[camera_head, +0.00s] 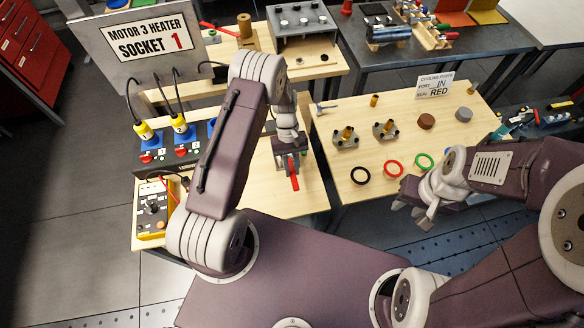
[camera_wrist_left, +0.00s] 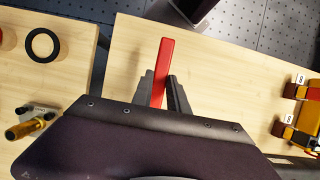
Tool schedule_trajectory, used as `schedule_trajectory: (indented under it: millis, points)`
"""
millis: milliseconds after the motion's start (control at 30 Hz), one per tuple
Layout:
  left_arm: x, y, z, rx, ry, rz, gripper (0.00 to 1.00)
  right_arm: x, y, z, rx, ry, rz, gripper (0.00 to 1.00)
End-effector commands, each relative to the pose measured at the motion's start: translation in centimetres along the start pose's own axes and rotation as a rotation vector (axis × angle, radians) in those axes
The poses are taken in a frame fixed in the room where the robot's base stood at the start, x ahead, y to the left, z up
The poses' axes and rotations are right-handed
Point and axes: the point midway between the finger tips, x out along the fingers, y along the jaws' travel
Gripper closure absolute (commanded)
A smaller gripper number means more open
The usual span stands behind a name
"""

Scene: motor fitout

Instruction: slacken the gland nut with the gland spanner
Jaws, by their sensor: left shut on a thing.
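My left gripper (camera_head: 290,166) is over the light wooden table in the middle of the head view. It is shut on a red-handled tool, which I take to be the gland spanner (camera_head: 294,182). In the left wrist view the red handle (camera_wrist_left: 164,62) sticks out between the two dark fingers; the tool's other end is hidden. I cannot pick out the gland nut for sure. Brass-topped fittings (camera_head: 346,136) stand on the right-hand wooden table, apart from the tool. My right gripper (camera_head: 414,208) looks open and empty near that table's front edge.
Black, red (camera_head: 393,168) and green rings lie on the right-hand table (camera_head: 350,196), with a gap between it and the middle table. A sign panel (camera_head: 150,45) with cables and yellow plugs stands left. A yellow meter (camera_head: 152,207) sits at the front left.

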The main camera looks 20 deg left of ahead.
Motion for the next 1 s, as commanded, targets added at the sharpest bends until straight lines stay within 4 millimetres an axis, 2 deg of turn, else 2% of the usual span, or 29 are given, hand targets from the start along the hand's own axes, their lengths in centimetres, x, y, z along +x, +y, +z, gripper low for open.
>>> schedule_trajectory:
  millis: [433,1000]
  points:
    - [0.0,0.0,0.0,0.000,0.000,0.000,1.00,0.1,0.0,0.0,0.000,0.000,0.000,0.64]
    - [-0.4,0.1,-1.1,0.000,0.000,0.002,1.00,0.7,0.0,0.1,0.000,0.000,0.000,0.64]
